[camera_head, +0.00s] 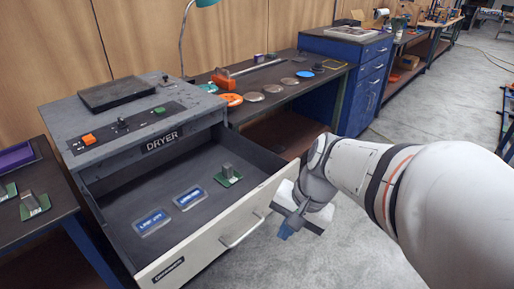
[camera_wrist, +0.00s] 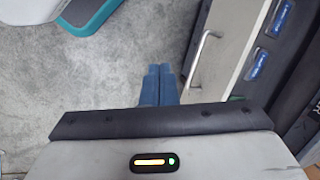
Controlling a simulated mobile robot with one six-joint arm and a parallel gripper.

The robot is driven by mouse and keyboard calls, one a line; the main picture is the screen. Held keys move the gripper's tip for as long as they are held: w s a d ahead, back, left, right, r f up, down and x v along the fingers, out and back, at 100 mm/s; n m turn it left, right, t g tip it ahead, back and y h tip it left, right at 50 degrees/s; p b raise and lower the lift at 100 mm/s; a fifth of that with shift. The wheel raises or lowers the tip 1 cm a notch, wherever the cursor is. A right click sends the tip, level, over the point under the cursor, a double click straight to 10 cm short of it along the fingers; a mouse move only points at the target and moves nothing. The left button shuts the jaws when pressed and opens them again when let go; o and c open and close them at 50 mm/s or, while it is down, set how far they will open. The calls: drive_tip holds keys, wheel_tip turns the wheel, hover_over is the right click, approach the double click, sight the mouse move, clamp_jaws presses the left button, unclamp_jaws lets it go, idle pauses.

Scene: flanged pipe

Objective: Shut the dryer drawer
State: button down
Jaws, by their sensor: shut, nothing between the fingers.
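The dryer (camera_head: 110,125) is a grey cabinet labelled "DRYER" with its drawer (camera_head: 222,242) pulled far out. The drawer has a cream front with a metal bar handle (camera_head: 242,232). In it lie two blue labelled packets (camera_head: 152,222) and a green board with a metal part (camera_head: 228,174). My gripper (camera_head: 285,232) is shut and empty, in front of the drawer front and right of the handle. In the wrist view its blue fingers (camera_wrist: 158,82) are together, left of the drawer front (camera_wrist: 225,50) and handle (camera_wrist: 205,48).
A bench (camera_head: 335,70) with discs and an orange clamp stands right of the dryer. A dark table (camera_head: 40,230) with a purple box and green boards is at the left. The grey floor (camera_head: 300,262) before the drawer is clear.

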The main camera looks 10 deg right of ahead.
drive_tip(key=w+d+f+m+t+y+b, duration=0.1)
drive_tip(key=w+d+f+m+y+b, duration=0.15)
drive_tip(key=w+f+m+b, duration=0.35)
drive_tip(key=w+d+f+m+t+y+b, duration=0.1)
drive_tip(key=w+d+f+m+t+b, duration=0.15)
drive_tip(key=d+m, duration=0.25)
drive_tip(key=w+d+f+m+t+y+b, duration=0.1)
drive_tip(key=d+m+t+b, duration=0.25)
drive_tip(key=d+m, duration=0.2)
drive_tip(key=w+d+f+m+t+b, duration=0.1)
drive_tip(key=w+d+m+t+b, duration=0.1)
drive_tip(key=d+m+t, duration=0.3)
drive_tip(key=w+a+f+g+b, duration=0.1)
drive_tip(key=w+a+f+b, duration=0.2)
drive_tip(key=w+a, duration=0.5)
drive_tip(key=w, duration=0.3)
drive_tip(key=shift+a, duration=0.4)
drive_tip(key=shift+w+m, duration=0.1)
drive_tip(key=shift+m, duration=0.15)
